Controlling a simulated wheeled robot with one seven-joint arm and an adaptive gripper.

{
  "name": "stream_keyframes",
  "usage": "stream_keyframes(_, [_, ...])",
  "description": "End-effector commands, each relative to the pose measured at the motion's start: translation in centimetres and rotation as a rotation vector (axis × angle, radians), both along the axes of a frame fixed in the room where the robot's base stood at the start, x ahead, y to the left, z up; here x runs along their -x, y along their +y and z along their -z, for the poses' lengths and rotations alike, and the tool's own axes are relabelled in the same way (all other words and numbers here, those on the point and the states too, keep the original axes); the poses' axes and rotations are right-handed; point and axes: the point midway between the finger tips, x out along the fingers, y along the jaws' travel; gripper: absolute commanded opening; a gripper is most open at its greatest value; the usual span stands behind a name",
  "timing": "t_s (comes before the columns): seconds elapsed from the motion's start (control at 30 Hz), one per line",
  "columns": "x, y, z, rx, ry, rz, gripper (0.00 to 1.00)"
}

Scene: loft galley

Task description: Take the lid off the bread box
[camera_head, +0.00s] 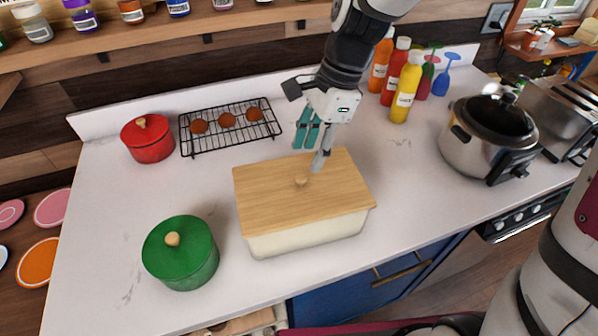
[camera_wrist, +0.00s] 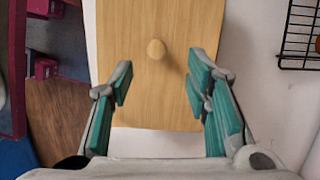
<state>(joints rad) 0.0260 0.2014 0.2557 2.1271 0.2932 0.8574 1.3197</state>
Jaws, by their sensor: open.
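The bread box (camera_head: 308,236) is a cream rectangular box on the white counter, with a flat wooden lid (camera_head: 262,206) resting on top. A small round wooden knob (camera_head: 301,180) stands in the middle of the lid. My gripper (camera_head: 314,146) is open and empty above the far part of the lid, apart from the knob. In the wrist view the lid (camera_wrist: 136,98) lies below my gripper (camera_wrist: 157,84), and the knob (camera_wrist: 156,49) shows ahead of the gap between the teal-padded fingers. The inside of the box is hidden.
A green pot (camera_head: 180,262) stands to the left of the box. A red pot (camera_head: 148,144) and a wire rack (camera_head: 215,140) with brown round items are behind it. Bottles (camera_head: 404,92) and a slow cooker (camera_head: 478,150) stand to the right. The counter's front edge is close to the box.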

Motion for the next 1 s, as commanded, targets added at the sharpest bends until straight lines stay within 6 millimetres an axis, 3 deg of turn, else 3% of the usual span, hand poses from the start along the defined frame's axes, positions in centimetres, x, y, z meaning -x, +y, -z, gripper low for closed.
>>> stream_keyframes(0.27, [0.5,0.6,1.9,0.0,0.003,-0.002,0.44])
stream_keyframes(0.53, [1.0,1.7,5.3,0.001,0.002,-0.003,0.44])
stream_keyframes(0.83, [0.9,1.9,5.9,0.0,-0.001,-0.001,0.44])
stream_keyframes(0.87, [0.9,1.8,5.9,0.0,-0.001,-0.001,0.42])
stream_keyframes(1.0, [0.9,1.8,5.9,0.0,-0.001,-0.001,0.1])
